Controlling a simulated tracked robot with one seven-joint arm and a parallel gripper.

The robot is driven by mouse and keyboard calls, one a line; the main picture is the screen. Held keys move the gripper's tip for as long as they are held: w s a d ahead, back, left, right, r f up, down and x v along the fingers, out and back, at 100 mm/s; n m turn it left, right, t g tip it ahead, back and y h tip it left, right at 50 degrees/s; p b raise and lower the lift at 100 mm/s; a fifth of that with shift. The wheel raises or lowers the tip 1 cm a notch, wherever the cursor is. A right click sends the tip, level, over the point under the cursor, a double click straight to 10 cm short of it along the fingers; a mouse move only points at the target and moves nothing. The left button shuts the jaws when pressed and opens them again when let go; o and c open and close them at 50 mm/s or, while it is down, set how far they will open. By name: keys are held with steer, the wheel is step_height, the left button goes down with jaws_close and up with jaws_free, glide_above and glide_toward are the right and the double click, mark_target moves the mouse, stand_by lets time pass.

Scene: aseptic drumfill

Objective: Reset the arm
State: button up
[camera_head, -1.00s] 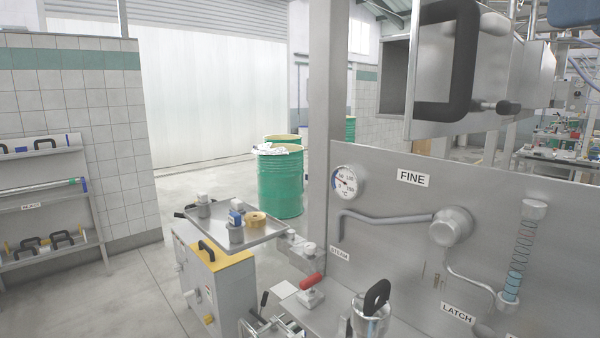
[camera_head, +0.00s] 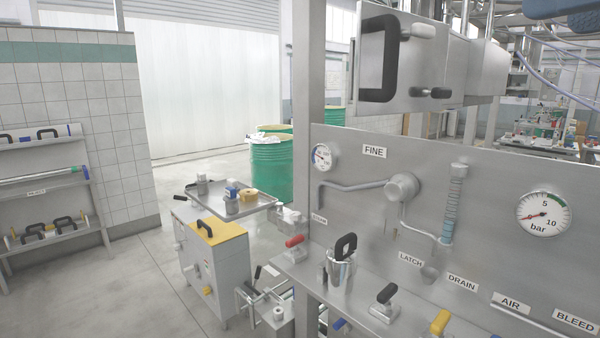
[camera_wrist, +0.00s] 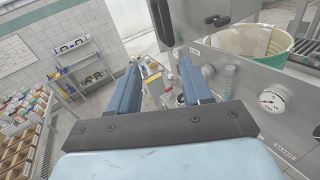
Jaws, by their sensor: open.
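My gripper (camera_wrist: 158,88) shows in the wrist view with its two blue fingers apart and nothing between them. Beyond the fingers are the grey panel and the small items near it, some distance off. My gripper does not show in the head view. The head view shows the steel panel (camera_head: 480,180) with FINE, LATCH, DRAIN, AIR and BLEED labels, a temperature dial (camera_head: 322,156) and a bar gauge (camera_head: 544,217).
A steel box with a black handle (camera_head: 378,58) juts out above the panel. A yellow-topped cabinet (camera_head: 214,262) and green drums (camera_head: 280,180) stand left. Floor (camera_head: 130,285) there is clear.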

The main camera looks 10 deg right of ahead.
steer(key=w+a+f+m+g+h, duration=0.1)
steer(key=w+a+f+m+g, duration=0.25)
steer(key=w+f+m, duration=0.5)
steer(key=w+a+f+m+g+h, duration=0.15)
steer(key=w+f+m+g, duration=0.25)
steer(key=w+f+m, duration=0.5)
steer(key=w+d+f+m+g, duration=0.1)
steer(key=f+m+g, duration=0.1)
steer(key=f+m, duration=0.4)
steer(key=w+d+f+m+g, duration=0.2)
steer(key=f+m, duration=0.5)
steer(key=m, duration=0.6)
steer(key=shift+w+d+g+y, duration=0.15)
steer(key=shift+w+g+y, duration=0.05)
steer(key=shift+g+y, duration=0.2)
